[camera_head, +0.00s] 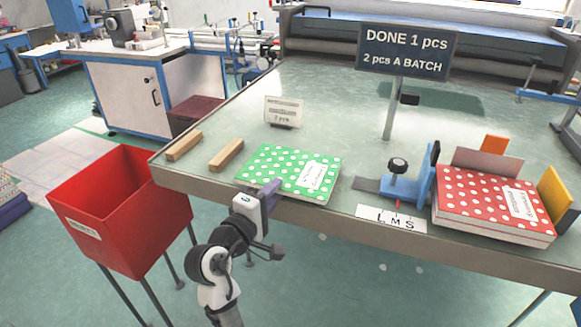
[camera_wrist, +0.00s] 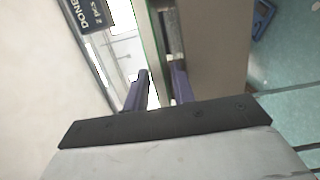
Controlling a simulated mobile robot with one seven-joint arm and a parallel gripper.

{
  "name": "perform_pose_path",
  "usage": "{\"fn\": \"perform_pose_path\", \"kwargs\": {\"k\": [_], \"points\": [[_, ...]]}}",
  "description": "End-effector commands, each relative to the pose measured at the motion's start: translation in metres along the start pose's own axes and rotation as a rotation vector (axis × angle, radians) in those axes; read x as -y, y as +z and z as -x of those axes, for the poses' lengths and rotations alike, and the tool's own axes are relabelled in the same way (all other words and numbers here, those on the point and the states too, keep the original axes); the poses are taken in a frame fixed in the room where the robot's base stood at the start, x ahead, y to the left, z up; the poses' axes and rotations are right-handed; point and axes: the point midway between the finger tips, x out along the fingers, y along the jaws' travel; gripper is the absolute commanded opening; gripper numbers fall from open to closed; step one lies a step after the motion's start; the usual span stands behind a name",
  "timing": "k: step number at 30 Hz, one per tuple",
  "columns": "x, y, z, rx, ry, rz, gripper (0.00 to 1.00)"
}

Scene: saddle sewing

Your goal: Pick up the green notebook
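The green notebook (camera_head: 285,170) with white dots and a white label lies flat near the front edge of the table, slightly over that edge. My gripper (camera_head: 268,192) is at its front left edge, with purple fingers pointing toward it. In the wrist view my gripper (camera_wrist: 160,84) has its two fingers apart, with a gap between them. A thin green edge of the notebook (camera_wrist: 153,45) runs into that gap. Contact with the fingers cannot be made out.
Two wooden blocks (camera_head: 226,154) and a small card (camera_head: 283,111) stand left of and behind the notebook. A blue clamp-like device (camera_head: 405,186), an L M S strip (camera_head: 391,219) and red dotted notebooks (camera_head: 480,205) are to the right. A red bin (camera_head: 120,215) stands left, below the table.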

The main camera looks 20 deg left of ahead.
Motion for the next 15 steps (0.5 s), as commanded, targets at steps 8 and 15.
{"fn": "perform_pose_path", "kwargs": {"k": [8,15], "points": [[-0.004,-0.001,-0.037,0.001,0.000,-0.001,0.25],[-0.002,-0.001,-0.040,0.000,0.000,-0.001,0.25]]}}
